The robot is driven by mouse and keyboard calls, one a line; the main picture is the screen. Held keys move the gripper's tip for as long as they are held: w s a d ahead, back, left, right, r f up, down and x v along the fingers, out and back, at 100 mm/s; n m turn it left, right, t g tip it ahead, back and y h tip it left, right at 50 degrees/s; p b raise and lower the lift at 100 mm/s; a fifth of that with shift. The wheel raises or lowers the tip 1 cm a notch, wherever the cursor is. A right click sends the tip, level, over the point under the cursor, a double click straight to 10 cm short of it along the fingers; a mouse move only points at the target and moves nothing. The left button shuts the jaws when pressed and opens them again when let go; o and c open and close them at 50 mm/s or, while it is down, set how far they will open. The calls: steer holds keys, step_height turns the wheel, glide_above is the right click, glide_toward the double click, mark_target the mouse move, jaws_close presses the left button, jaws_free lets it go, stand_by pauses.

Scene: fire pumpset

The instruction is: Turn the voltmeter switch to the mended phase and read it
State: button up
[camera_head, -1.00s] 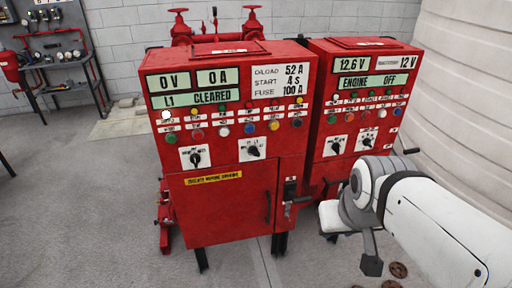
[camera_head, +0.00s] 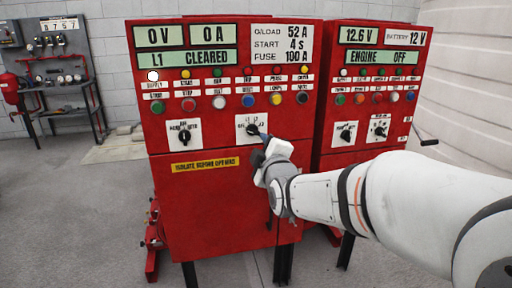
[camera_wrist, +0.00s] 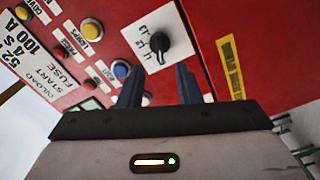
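The voltmeter switch (camera_head: 253,128) is a black knob on a white plate, on the left red cabinet (camera_head: 215,215). It also shows in the wrist view (camera_wrist: 158,43), with L1, L2 and L3 marks on its plate. My gripper (camera_wrist: 157,72) is open, its two dark fingers apart and pointing at the knob. The knob lies just beyond the fingertips, roughly between them, and no contact shows. In the head view my gripper (camera_head: 263,144) is just below and right of the knob, partly covering the plate. The displays (camera_head: 187,47) read 0 V, 0 A and L1 CLEARED.
A second knob (camera_head: 184,135) sits to the left, with rows of coloured buttons above. A white lamp (camera_head: 153,76) is bright. The right red cabinet (camera_head: 365,90) reads 12.6 V, 12 V and ENGINE OFF. A yellow label (camera_head: 206,164) lies below the switches.

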mark_target(253, 133)
steer(key=x, duration=0.7)
steer(key=shift+w+a, duration=0.1)
steer(key=shift+w, duration=0.2)
jaws_close()
steer(key=shift+a, duration=0.1)
